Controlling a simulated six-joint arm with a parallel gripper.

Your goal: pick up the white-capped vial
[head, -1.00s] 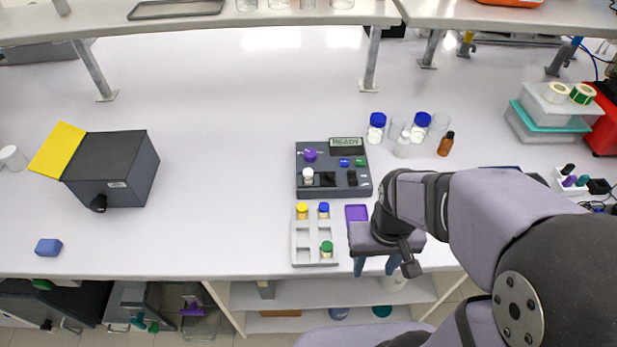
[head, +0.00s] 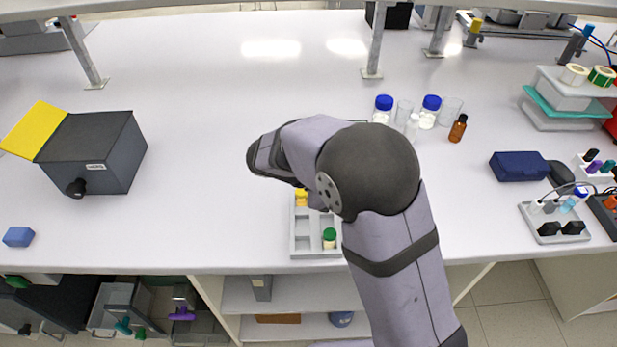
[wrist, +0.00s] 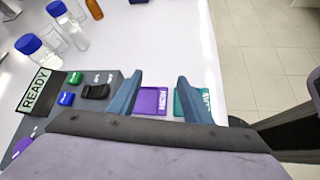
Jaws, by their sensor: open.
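I cannot see the white-capped vial in either current view. In the head view my arm covers the grey device where a white-capped vial stood earlier. The device (wrist: 92,106) shows partly in the wrist view, with its READY display, but no vial shows on that part. My gripper (wrist: 160,76) is open, with its two blue fingers apart and nothing seen between the tips. In the wrist view the fingers reach over the table near a purple pad (wrist: 151,101) and a teal pad (wrist: 183,103). In the head view the fingers are hidden behind my arm.
A grey rack (head: 300,252) holds a yellow-capped vial (head: 301,198) and a green-capped vial (head: 329,238). Blue-capped bottles (head: 382,110) and a brown bottle (head: 457,128) stand behind my arm. A dark box (head: 97,150) stands left. The table between is clear.

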